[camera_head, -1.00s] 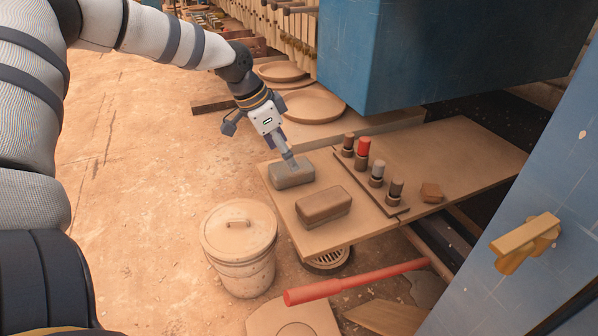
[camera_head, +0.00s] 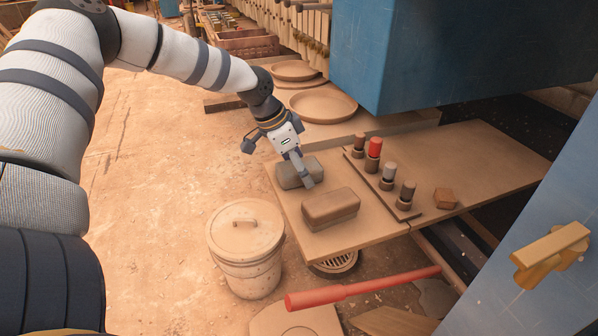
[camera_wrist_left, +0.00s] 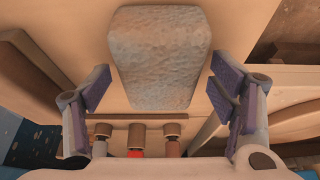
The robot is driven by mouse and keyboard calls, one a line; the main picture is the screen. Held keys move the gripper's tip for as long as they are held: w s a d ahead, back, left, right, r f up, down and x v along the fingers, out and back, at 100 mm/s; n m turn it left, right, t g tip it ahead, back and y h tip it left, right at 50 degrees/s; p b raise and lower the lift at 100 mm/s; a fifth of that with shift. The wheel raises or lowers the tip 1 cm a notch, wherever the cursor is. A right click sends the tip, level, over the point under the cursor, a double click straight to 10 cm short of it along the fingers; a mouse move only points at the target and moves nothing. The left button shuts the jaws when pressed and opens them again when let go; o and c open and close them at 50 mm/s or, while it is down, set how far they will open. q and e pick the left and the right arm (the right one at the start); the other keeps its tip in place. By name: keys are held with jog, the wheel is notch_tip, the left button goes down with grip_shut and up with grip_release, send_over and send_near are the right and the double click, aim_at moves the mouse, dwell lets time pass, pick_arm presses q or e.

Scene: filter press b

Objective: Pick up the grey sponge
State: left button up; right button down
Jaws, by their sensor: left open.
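The grey sponge (camera_head: 287,175) lies at the left end of the tan board, partly hidden behind my left gripper (camera_head: 304,178). In the left wrist view the sponge (camera_wrist_left: 158,58) is a pale grey block between the two fingers and beyond them. My left gripper (camera_wrist_left: 160,88) is open there, with a gap visible on both sides of the sponge. It holds nothing. Whether a finger touches the sponge cannot be told. My right gripper is not in view.
A brown block (camera_head: 331,208) lies close in front of the sponge. A rack with several capped pegs (camera_head: 388,176) stands to the right. A lidded bucket (camera_head: 246,250) stands below the board's left edge. A blue machine body (camera_head: 440,50) overhangs behind. A red-handled bar (camera_head: 360,288) lies in front.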

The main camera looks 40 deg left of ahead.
pick_arm(q)
jog(key=shift+f, duration=0.1)
jog(key=shift+c, duration=0.6)
jog(key=c, duration=1)
